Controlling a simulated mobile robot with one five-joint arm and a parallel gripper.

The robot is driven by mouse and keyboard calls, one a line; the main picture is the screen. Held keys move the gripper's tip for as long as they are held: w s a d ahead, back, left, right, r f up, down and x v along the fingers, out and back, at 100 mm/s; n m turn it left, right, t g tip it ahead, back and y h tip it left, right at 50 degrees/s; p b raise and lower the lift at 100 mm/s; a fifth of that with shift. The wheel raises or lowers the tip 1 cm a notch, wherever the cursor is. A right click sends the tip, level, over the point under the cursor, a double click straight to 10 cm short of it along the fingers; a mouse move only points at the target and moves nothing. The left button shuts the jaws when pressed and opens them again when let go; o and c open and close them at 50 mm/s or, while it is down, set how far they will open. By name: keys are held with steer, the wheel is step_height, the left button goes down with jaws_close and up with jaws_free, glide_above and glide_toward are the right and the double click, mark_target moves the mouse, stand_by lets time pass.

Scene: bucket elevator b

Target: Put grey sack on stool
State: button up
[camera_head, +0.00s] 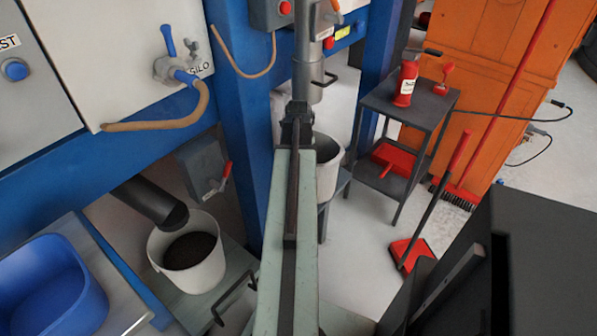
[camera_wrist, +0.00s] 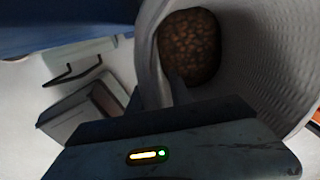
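A pale grey open-topped container (camera_head: 329,168) stands under a metal spout in the middle of the head view. I cannot tell if it is the grey sack. My gripper (camera_head: 297,118) is at its near left rim. In the wrist view a pale container (camera_wrist: 238,75) with a ribbed wall holds brown granules. A fingertip (camera_wrist: 178,88) reaches inside its rim, with the wall beside it. The other finger is unclear, so I cannot tell if the gripper is closed on the rim. A dark stand (camera_head: 341,183) shows partly under the container. No stool is clearly identifiable.
A white bucket of dark material (camera_head: 194,255) stands lower left under a black pipe (camera_head: 152,201). A blue tub (camera_head: 52,290) is left of it.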

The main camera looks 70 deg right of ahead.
step_height(320, 180, up, 13)
steer(key=p, duration=1.2)
steer(key=shift+a+f+p, duration=0.1)
steer(key=shift+f+p, duration=0.1)
steer(key=shift+p, duration=0.1)
steer(key=shift+f, duration=0.1)
